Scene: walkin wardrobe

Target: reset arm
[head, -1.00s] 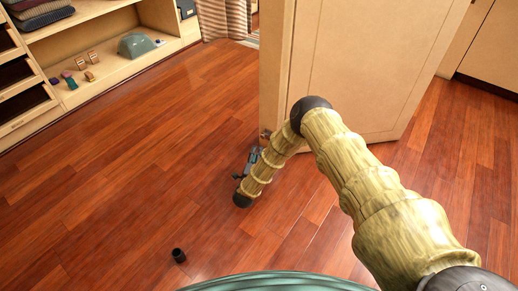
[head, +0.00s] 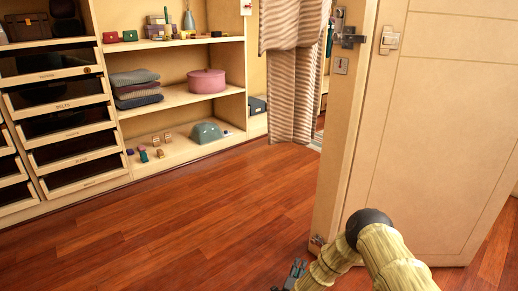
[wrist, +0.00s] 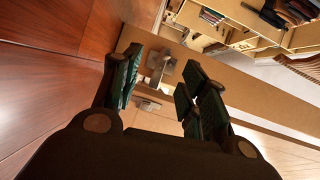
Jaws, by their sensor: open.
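My gripper (head: 291,274) shows at the bottom edge of the head view, low in front of the door and partly cut off. In the wrist view my gripper (wrist: 160,88) is open, with its dark green fingers apart and nothing between them. My arm is bent, its elbow in front of the lower part of the door. The door's handle and lock plate (wrist: 160,70) show beyond the fingers in the wrist view.
A wooden door (head: 425,130) with a metal handle (head: 350,39) stands open on the right. Shelves (head: 180,97) and drawers (head: 68,118) line the back left. A striped curtain (head: 292,75) hangs beside the door. The red wood floor (head: 190,225) at left is clear.

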